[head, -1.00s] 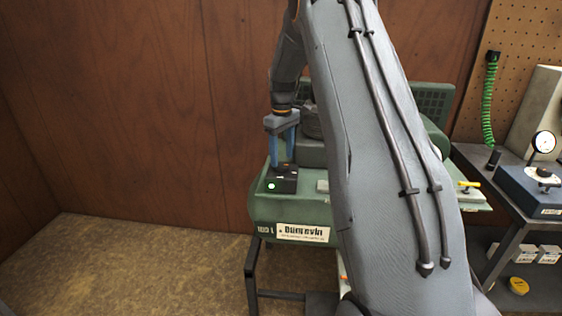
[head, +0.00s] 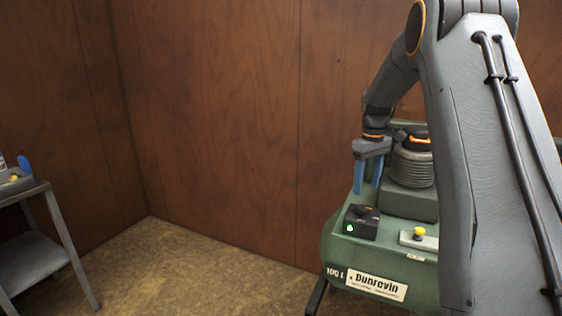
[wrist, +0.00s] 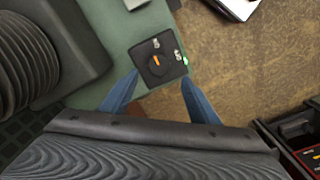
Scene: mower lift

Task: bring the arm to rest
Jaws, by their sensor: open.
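My gripper (head: 368,176) is open and empty, its two blue fingers pointing down. It hangs just above and behind a black switch box (head: 361,222) with a lit green lamp, on the green compressor (head: 340,248). In the wrist view the fingers (wrist: 160,92) are spread apart, and the box's black face with an orange-marked knob (wrist: 156,62) shows beyond and between the tips. The fingers look clear of the box. My arm spans the right of the head view and hides part of the compressor.
A ribbed grey motor cylinder (head: 412,166) stands close to the right of my gripper. A yellow knob (head: 419,232) sits on the compressor's front. A grey side table (head: 35,262) stands at far left. The floor (head: 200,265) between is clear. Wooden walls close the back.

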